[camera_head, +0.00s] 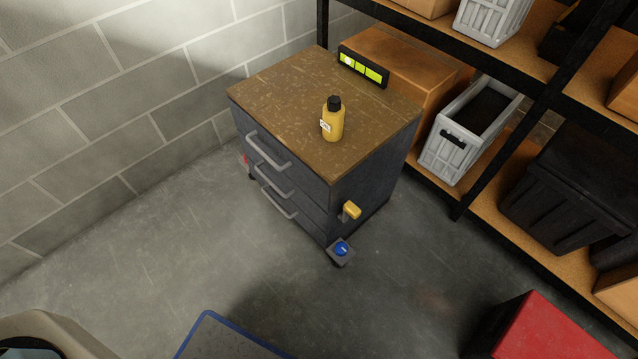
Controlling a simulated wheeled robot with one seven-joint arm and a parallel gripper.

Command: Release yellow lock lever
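A yellow lock lever (351,210) sticks out from the right side face of a dark grey drawer cabinet (368,193), near its front corner and at about mid height. The cabinet has a worn brown top (285,95) and several grey bar handles (268,152) on its front. The drawers look closed. I cannot tell from this view whether the lever is locked or released. My gripper is not in view.
A yellow bottle with a black cap (333,120) stands on the cabinet top, with a black-framed green display (363,66) behind. A blue knob (342,249) sits low at the front corner. Shelving (468,199) stands right, a red box (545,330) lower right.

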